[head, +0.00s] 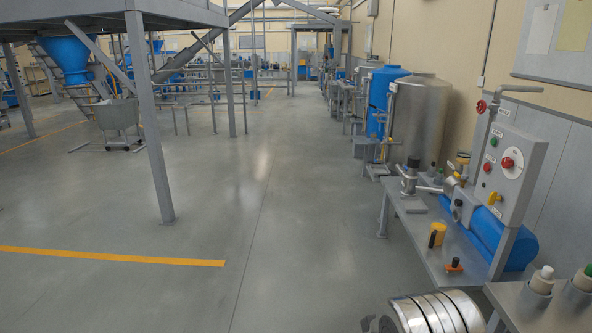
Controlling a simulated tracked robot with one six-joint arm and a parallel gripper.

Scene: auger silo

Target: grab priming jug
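A small yellow vessel with a dark handle (437,235) stands upright on the grey metal bench at the right. It looks like the priming jug, but it is too small to be certain. It stands near the bench's left edge, in front of the blue pump body. My gripper is not in view, so whether it is open or shut does not show.
The bench (423,233) also carries a blue cylinder (489,235), a control panel (507,172), grey valve fittings (412,180) and an orange-based knob (454,265). A shiny ribbed metal object (437,312) is at the bottom. Open floor (270,220) lies left of the bench.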

